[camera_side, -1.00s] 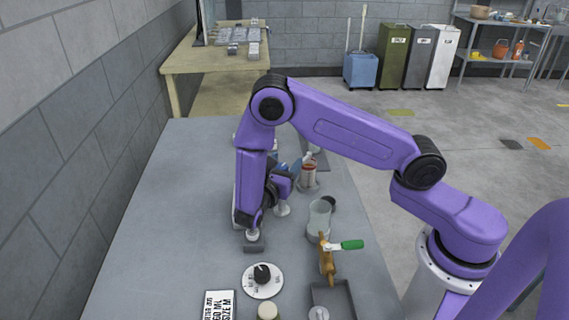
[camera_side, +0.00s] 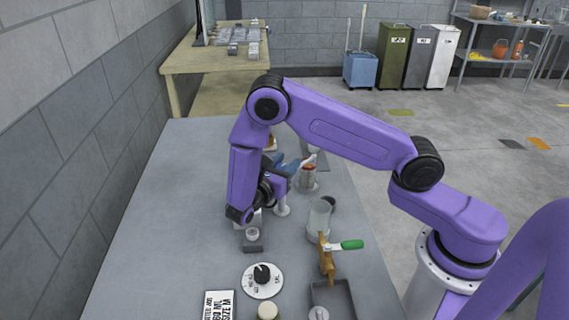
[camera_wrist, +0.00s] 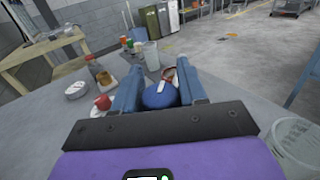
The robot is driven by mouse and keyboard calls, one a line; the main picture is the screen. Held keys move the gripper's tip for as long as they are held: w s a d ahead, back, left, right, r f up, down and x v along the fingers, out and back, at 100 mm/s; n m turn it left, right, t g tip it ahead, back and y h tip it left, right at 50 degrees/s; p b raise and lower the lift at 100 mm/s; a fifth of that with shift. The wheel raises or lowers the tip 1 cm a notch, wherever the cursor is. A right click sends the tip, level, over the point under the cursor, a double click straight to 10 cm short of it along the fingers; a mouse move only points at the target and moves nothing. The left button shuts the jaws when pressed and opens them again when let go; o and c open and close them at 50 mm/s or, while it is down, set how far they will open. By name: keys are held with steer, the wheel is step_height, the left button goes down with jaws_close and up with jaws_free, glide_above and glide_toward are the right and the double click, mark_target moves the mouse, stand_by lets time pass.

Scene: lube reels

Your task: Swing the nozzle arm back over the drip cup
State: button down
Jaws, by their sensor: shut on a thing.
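My gripper (camera_wrist: 160,82) shows in the wrist view as two blue fingers on either side of a rounded blue piece with a white mark (camera_wrist: 160,95), which looks like part of the nozzle arm. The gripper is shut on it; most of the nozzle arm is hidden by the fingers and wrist. In the side view my gripper (camera_side: 292,166) points right, near a bottle with a reddish band (camera_side: 308,176). A small grey block with a pale round top (camera_side: 252,236) stands just below my wrist; I cannot tell whether it is the drip cup.
A clear beaker (camera_side: 319,214) stands to the right, behind a brass valve with a green handle (camera_side: 351,244). The bench's left side is clear.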

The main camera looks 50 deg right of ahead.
steer(key=m+g, duration=0.1)
steer(key=g, duration=0.1)
steer(key=m+g, duration=0.1)
steer(key=g, duration=0.1)
steer(key=m+g, duration=0.2)
steer(key=shift+s+g, duration=0.3)
steer(key=shift+s, duration=0.05)
steer(key=shift+s+a+m+g+y, duration=0.15)
steer(key=shift+m+g+y, duration=0.3)
steer(key=shift+m+g, duration=0.75)
steer(key=shift+s+m+g+y, duration=0.15)
steer(key=shift+m+g+y, duration=0.45)
steer(key=shift+g, duration=1)
steer(key=shift+m, duration=0.3)
steer(key=c, duration=0.7)
jaws_free()
steer(key=s+r, duration=1.3)
steer(key=s, duration=0.1)
